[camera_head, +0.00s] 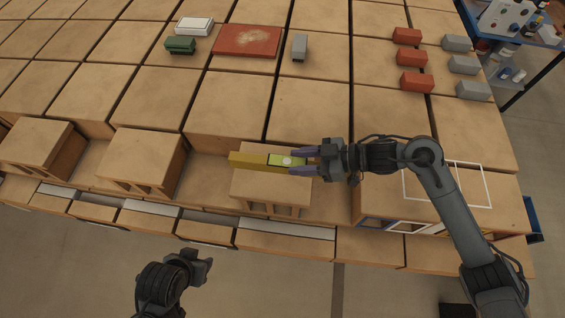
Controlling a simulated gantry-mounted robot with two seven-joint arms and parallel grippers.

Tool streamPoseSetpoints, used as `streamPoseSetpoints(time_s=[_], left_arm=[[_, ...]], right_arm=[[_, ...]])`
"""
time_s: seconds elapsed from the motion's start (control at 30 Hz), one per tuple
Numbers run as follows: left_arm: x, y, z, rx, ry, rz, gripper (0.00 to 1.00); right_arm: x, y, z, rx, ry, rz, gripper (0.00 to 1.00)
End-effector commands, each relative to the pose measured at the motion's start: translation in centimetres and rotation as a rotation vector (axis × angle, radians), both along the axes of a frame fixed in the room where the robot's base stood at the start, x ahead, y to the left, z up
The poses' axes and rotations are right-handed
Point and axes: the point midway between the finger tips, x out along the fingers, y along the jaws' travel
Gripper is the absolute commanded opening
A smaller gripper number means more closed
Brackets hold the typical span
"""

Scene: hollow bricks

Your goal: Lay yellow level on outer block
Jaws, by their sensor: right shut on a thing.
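The yellow level (245,161) is a long bar with a green vial window. My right gripper (308,161) is shut on its right end. The level lies along the far part of the top of a hollow block (270,190) in the middle; I cannot tell whether it rests on it or is just above. Two similar hollow blocks stand to the left, one nearer (145,155) and one at the far left (38,142). Which one is the outer block is not clear. My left gripper (200,262) is low in front of the blocks, apart from them; its jaws are unclear.
A white square outline (447,185) shows over the front right blocks. Red bricks (412,58) and grey bricks (463,65) lie at back right. A red plate (247,40), a green item (180,45) and a white box (194,26) lie further back. A blue cart (540,65) stands at right.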

Motion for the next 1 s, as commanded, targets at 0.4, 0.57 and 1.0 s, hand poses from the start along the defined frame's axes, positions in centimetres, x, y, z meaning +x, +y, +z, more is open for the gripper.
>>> streamPoseSetpoints(time_s=[0.4,0.57,1.0], left_arm=[[0.2,0.2,-0.9,0.007,-0.004,-0.003,0.43],[0.2,0.1,-1.0,0.004,-0.004,-0.002,0.43],[0.2,-0.1,-1.5,-0.007,-0.004,0.005,0.43]], right_arm=[[3.0,4.0,-2.8,0.002,-0.003,0.000,0.00],[3.0,4.1,-3.6,0.000,0.001,-0.001,0.00],[3.0,4.1,-6.9,0.001,-0.002,0.000,0.00]])
